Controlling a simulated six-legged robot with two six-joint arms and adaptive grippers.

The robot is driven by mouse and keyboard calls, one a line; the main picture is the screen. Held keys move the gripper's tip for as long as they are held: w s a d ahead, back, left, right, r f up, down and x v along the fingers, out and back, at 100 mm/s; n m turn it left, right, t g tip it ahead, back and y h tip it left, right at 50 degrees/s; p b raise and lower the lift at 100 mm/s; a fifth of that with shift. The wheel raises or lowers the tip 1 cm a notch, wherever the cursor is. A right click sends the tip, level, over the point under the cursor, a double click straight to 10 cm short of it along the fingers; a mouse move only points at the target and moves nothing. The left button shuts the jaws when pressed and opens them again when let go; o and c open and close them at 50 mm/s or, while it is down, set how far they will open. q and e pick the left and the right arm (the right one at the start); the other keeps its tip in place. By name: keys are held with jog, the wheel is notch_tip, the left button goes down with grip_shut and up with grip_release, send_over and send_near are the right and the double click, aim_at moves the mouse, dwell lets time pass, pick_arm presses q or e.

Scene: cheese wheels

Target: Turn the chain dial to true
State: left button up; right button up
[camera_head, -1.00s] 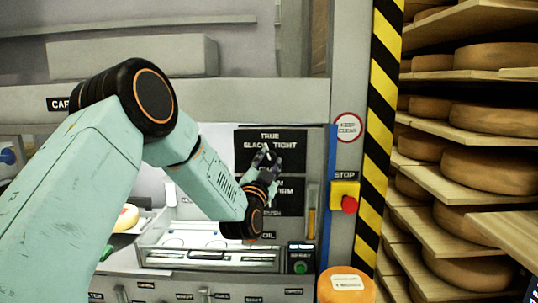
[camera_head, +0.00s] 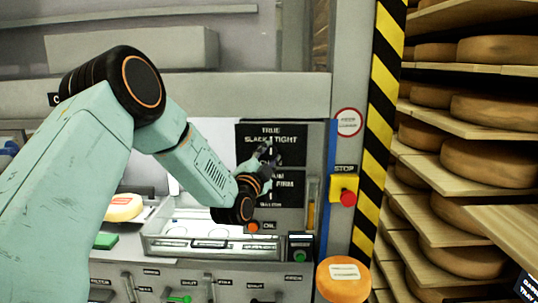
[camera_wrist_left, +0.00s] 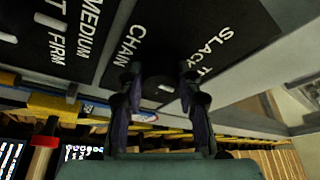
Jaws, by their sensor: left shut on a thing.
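The chain dial plate (camera_head: 292,130), black with the words TRUE, SLACK and TIGHT, is on the upright panel right of centre. My left gripper (camera_head: 268,150) is at the plate, shut on the round dark chain dial (camera_wrist_left: 158,90), which shows between the two fingers in the left wrist view. My right gripper is not in view.
Below the plate is a second black plate (camera_head: 290,193) reading MEDIUM and FIRM. A red stop button (camera_head: 348,198) and a blue strip are to the right. An orange cheese wheel (camera_head: 343,280) stands low in front. A clear-topped tray (camera_head: 215,243) is below my arm.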

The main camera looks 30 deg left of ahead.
pick_arm(q)
jog(key=shift+a, duration=0.1)
jog(key=o, duration=1.1)
jog(key=shift+w, duration=0.1)
jog(key=shift+o, duration=0.2)
jog(key=v, duration=1.2)
